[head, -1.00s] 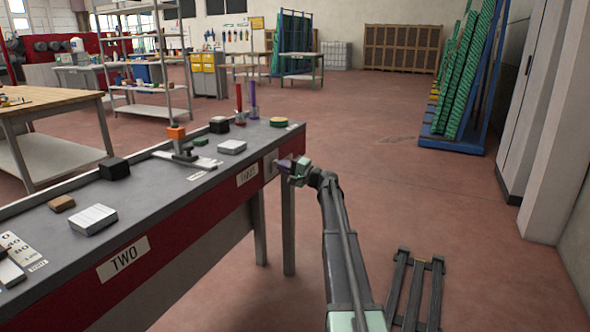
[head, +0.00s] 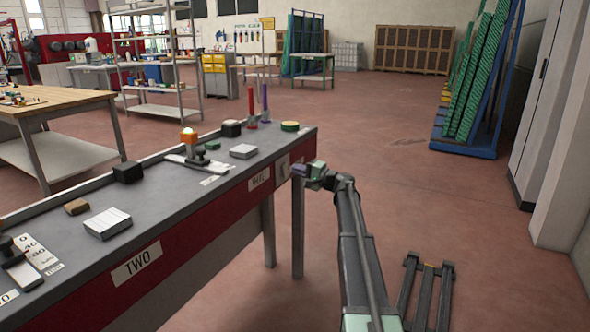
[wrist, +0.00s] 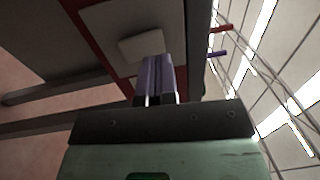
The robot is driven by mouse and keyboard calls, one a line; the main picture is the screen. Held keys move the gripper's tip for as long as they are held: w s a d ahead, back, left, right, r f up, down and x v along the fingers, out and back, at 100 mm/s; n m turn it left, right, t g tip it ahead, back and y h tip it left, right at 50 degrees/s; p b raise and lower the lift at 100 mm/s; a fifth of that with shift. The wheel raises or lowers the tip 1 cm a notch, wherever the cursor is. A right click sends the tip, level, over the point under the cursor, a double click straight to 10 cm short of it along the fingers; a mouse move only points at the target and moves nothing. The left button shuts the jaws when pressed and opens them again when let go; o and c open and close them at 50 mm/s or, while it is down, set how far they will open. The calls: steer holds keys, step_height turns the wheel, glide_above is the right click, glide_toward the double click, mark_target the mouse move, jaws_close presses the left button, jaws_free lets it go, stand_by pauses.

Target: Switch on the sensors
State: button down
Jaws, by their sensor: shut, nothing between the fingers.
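The bench end carries a pale switch plate (head: 283,168) beside the label strip. In the wrist view a raised off-white rocker (wrist: 138,44) sits on this plate (wrist: 107,17). My gripper (head: 297,169) is at the bench end, just right of the plate. Its purple fingers (wrist: 152,66) are shut together with nothing between them and point at the rocker, overlapping its lower right edge. I cannot tell whether they touch it.
A low dark rack (head: 427,290) lies on the floor at right. Open floor lies beyond the bench end.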

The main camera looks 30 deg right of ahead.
steer(key=s+d+r+p, duration=0.1)
steer(key=s+d, duration=0.5)
steer(key=s, duration=0.3)
steer(key=shift+s+d+r, duration=0.2)
steer(key=shift+d+r, duration=0.05)
steer(key=shift+r, duration=0.15)
steer(key=s+a+f+n+g+h, duration=0.2)
steer(key=s+a+f+g, duration=0.35)
steer(key=a+f, duration=0.2)
steer(key=s+a+f+n+g+h, duration=0.2)
steer(key=s+a+f+g, duration=0.4)
steer(key=a, duration=0.3)
steer(key=s+a+f+n+g+h, duration=0.2)
steer(key=s+a+f+n+h, duration=0.15)
steer(key=s+a, duration=0.7)
steer(key=s+a+f+n+g+h, duration=0.2)
steer(key=s+a+n+g+h, duration=0.15)
steer(key=s+a, duration=0.7)
step_height(320, 180, up, 31)
steer(key=w+a+t+p, duration=0.1)
steer(key=p, duration=3)
steer(key=shift+w, duration=0.25)
